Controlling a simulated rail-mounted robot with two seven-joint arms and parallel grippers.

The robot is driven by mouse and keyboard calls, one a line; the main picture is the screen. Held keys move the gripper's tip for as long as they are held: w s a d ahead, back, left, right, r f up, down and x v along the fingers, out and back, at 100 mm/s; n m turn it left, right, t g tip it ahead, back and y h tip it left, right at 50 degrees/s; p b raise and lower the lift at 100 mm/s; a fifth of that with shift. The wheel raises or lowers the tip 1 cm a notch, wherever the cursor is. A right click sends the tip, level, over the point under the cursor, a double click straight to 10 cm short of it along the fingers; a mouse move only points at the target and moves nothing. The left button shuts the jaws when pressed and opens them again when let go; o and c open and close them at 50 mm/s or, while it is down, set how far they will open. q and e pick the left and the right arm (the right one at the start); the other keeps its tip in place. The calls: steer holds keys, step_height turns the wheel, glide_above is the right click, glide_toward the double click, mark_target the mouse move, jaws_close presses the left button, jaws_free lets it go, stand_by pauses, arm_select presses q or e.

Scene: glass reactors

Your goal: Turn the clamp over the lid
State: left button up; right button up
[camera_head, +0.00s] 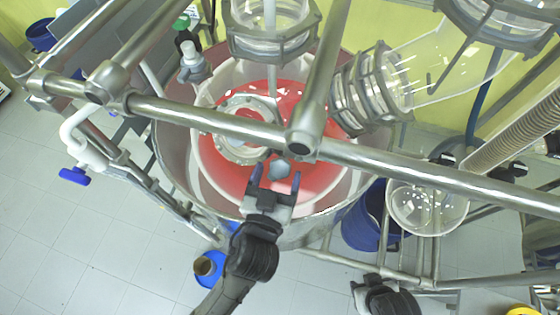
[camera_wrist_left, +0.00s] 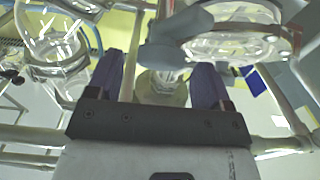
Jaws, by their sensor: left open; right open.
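A round glass lid with a pale ring (camera_head: 246,128) sits on top of the large reactor vessel with red contents. The lid's glass and rim also show at upper right in the left wrist view (camera_wrist_left: 238,45). A grey-blue clamp piece (camera_head: 279,168) is at the lid's near right side. It shows as a blurred grey-blue shape (camera_wrist_left: 178,38) in the left wrist view. My left gripper (camera_head: 273,181) is open, its purple fingers on either side of the clamp piece; contact cannot be told. My right gripper (camera_head: 358,288) is at the bottom edge, low and apart from the lid, partly cut off.
A steel rail (camera_head: 420,178) crosses above the vessel, close to my left gripper. A thick upright post (camera_head: 318,85) joins it. A glass column with a grey collar (camera_head: 365,90) stands to the right. A clear glass bulb (camera_head: 427,207) hangs further right. Open floor lies at left.

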arm_select(q)
steer(key=shift+x, duration=1.15)
steer(key=shift+c, duration=0.2)
steer(key=c, duration=0.9)
